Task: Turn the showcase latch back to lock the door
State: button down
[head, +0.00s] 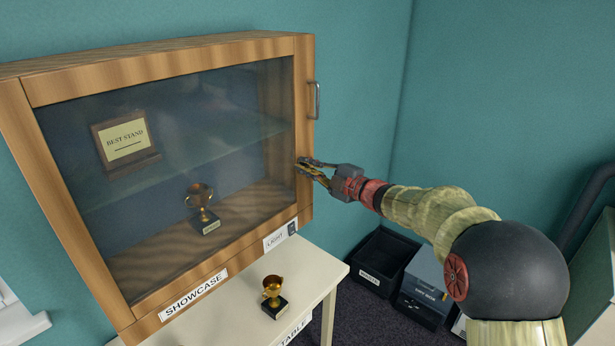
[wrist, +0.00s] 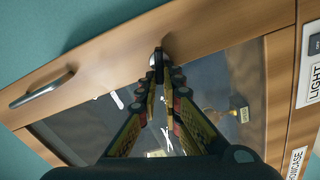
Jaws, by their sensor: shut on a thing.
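The wooden showcase (head: 305,120) hangs on the wall with its glass door (head: 160,130) shut against the frame. My gripper (head: 302,164) is at the right edge of the door, below the metal handle (head: 315,100). In the wrist view my gripper (wrist: 157,75) has its fingertips together on the small latch (wrist: 155,60), which sits on the wooden door frame. The fingers hide most of the latch, so its exact angle is hard to tell. The metal handle also shows in the wrist view (wrist: 42,90).
Behind the glass are a trophy (head: 202,205) and a "BEST STAND" plaque (head: 125,140). Another trophy (head: 273,298) stands on the white table (head: 318,268) below. A light switch (head: 292,228) is on the showcase's lower edge. Dark bins (head: 383,262) stand on the floor.

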jog(key=shift+f+n+b, duration=0.2)
jog(key=shift+n+b, duration=0.8)
jog(key=shift+b, duration=0.05)
jog(key=shift+f+n+b, duration=0.15)
jog(key=shift+n+b, duration=0.85)
jog(key=c, duration=2.1)
grip_release()
jog(key=shift+a, duration=0.1)
jog(key=shift+o, duration=0.7)
jog(key=v, duration=1.2)
